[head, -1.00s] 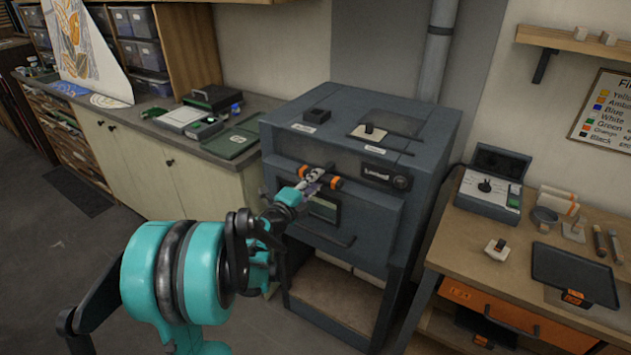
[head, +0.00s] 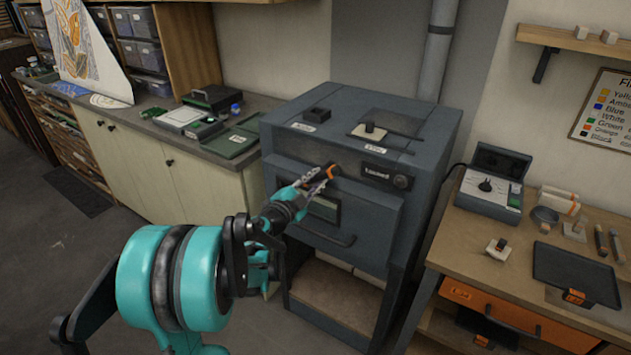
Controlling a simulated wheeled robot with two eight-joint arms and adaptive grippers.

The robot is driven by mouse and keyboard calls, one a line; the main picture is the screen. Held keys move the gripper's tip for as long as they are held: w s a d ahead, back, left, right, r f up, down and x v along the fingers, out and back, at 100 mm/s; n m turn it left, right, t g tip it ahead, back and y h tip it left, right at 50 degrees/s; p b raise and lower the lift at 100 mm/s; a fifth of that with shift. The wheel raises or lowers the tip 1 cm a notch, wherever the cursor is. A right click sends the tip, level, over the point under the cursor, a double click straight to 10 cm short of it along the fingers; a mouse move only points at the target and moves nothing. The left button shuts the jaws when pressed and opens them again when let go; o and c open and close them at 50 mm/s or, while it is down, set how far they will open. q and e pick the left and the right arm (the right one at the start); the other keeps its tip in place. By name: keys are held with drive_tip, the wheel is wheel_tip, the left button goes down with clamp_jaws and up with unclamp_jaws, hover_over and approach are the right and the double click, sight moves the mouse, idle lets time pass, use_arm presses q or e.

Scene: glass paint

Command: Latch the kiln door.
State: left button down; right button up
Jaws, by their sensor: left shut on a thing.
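The dark grey kiln (head: 380,221) stands in the middle of the view, and its front door (head: 362,212) looks closed, flush with the body. My left gripper (head: 324,177) is at the upper part of the door front, shut on the orange-ended latch handle (head: 331,170). The fingers hide much of the handle, so its exact angle is hard to tell. A small label plate (head: 377,173) and a round dark knob (head: 402,182) sit to the right of the gripper. The label's text is too small to read surely. My right gripper is not in view.
A door bar (head: 330,237) runs below the gripper. A workbench (head: 460,222) with a tray (head: 575,275) and a control box (head: 492,190) stands to the right. A counter (head: 255,104) with cases is at left. Open floor (head: 60,255) lies at lower left.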

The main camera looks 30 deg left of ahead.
use_arm(q)
drive_tip(key=n, duration=0.5)
drive_tip(key=shift+n, duration=0.3)
drive_tip(key=n, duration=0.4)
drive_tip(key=shift+n, duration=0.4)
drive_tip(key=shift+b, duration=0.3)
drive_tip(key=c, duration=1.4)
unclamp_jaws()
drive_tip(key=shift+o, duration=0.2)
drive_tip(key=s, duration=1.2)
drive_tip(key=shift+a, duration=0.25)
